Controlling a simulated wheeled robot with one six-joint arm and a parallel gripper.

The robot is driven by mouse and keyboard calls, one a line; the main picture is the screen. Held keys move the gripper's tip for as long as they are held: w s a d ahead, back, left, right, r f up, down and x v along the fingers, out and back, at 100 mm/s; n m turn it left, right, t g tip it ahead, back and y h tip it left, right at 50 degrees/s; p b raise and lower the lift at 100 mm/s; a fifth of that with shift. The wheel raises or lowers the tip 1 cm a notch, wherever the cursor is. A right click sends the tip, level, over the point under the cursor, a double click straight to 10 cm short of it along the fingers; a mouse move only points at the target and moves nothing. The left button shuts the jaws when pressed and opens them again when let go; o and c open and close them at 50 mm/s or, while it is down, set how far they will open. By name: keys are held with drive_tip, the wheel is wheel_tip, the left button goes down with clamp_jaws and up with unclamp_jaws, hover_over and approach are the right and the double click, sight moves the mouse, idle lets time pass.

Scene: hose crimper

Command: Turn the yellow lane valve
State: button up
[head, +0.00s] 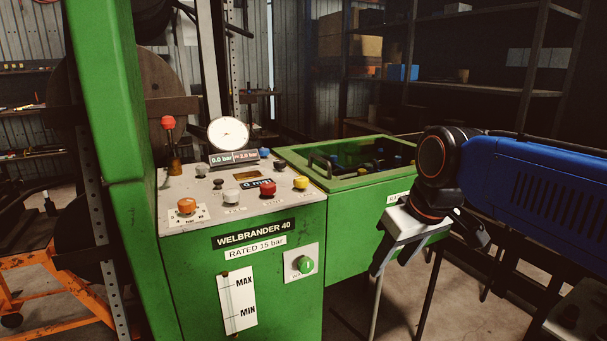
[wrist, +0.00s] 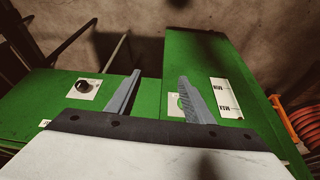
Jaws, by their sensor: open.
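A yellow knob (head: 301,183) sits at the right front of the sloped top panel of the green machine (head: 270,265), beside a red knob (head: 267,188). I cannot tell whether it is the lane valve. The wrist view does not show it. My gripper (head: 392,264) is open and points down in front of the green side box, right of the machine and apart from the yellow knob. In the wrist view, nothing is between the fingers (wrist: 159,77). A black knob (wrist: 84,88) on a white plate shows left of them.
An orange knob (head: 187,206), a red-topped lever (head: 168,123) and a gauge (head: 229,134) stand on the panel. A green button (head: 305,264) is on the front. A green column (head: 110,150) stands left.

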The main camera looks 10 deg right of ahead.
drive_tip(key=w+a+r+n+g+y, duration=0.1)
drive_tip(key=w+a+r+n, duration=0.1)
drive_tip(key=w+r, duration=0.45)
drive_tip(key=w+a+r+n+y, duration=0.1)
drive_tip(key=w+a+r+n, duration=0.1)
drive_tip(key=w+r, duration=0.45)
drive_tip(key=n+g+y, duration=0.1)
drive_tip(key=n, duration=0.5)
approach(301, 178)
drive_tip(key=x, duration=0.8)
drive_tip(key=shift+w+f, duration=0.1)
drive_tip(key=shift+f, duration=0.1)
drive_tip(key=c, duration=1)
